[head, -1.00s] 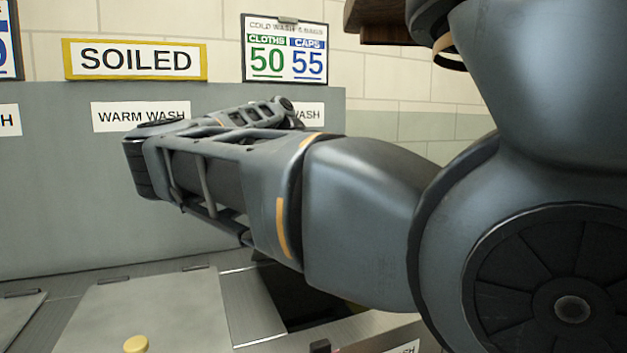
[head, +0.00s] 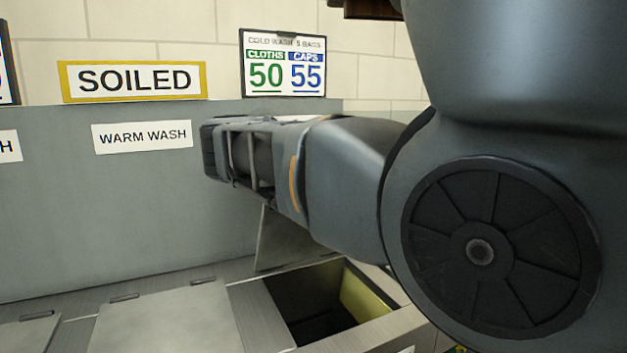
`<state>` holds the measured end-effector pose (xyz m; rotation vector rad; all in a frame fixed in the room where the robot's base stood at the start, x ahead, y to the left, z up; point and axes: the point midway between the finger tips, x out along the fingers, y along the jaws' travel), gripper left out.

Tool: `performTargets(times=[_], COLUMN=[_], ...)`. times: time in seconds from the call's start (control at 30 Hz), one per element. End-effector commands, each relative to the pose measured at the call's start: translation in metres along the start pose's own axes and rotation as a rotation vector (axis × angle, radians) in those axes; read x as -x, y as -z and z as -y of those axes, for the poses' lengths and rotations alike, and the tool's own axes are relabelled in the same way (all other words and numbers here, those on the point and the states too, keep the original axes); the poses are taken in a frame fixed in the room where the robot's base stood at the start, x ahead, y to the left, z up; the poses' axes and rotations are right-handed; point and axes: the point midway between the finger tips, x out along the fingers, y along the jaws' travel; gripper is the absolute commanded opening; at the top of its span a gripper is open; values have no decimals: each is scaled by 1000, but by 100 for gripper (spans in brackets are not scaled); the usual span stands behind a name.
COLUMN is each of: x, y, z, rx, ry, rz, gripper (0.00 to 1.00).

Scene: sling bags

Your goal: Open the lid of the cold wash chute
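The cold wash chute (head: 365,298) is at the lower middle right. Its square opening is uncovered, with a dark inside and a yellowish inner wall. Its grey lid (head: 281,242) stands raised at the back edge of the opening, close to the grey back panel. My arm crosses in front and hides the lid's upper part. My gripper is not visible; it is hidden behind my arm or out of the picture, so I cannot tell whether it touches the lid.
The warm wash chute's closed lid (head: 165,318) lies flat to the left, under a WARM WASH label (head: 142,136). Another closed lid (head: 28,335) is further left. A SOILED sign (head: 133,81) and a cold wash count board (head: 284,63) hang behind. My large arm links fill the right side.

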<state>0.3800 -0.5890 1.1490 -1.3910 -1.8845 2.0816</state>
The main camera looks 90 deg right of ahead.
Motion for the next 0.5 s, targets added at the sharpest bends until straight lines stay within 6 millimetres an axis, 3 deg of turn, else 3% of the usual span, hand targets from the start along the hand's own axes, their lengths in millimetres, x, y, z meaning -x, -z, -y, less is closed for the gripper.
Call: performTargets(times=[0.47,0.5], x=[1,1], y=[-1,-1], z=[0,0], rx=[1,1], ry=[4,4], rz=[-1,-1], gripper=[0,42])
